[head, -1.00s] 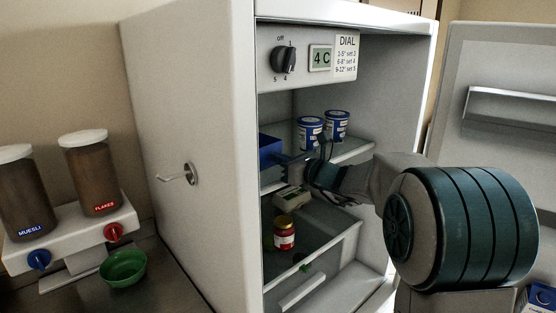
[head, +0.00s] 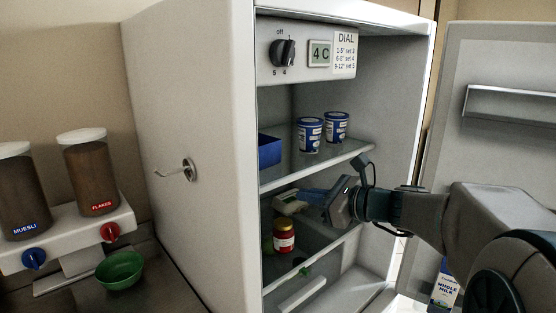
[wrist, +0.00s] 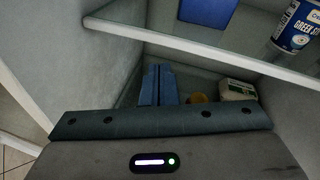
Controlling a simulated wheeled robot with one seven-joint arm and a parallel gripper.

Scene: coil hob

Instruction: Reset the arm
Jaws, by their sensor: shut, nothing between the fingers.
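My gripper (head: 308,195) is inside the open fridge, between the upper and middle shelves, with its fingers pointing left. In the wrist view its blue fingers (wrist: 158,85) are together and hold nothing. My arm comes in from the right through the open front. A blue box (head: 270,150) stands on the upper shelf (head: 330,157), up and left of my gripper.
Two yoghurt tubs (head: 310,135) stand on the upper shelf. The fridge door (head: 500,140) is open at the right. A milk carton (head: 445,285) is low by the door. Cereal dispensers (head: 90,170) and a green bowl (head: 120,270) stand outside at left.

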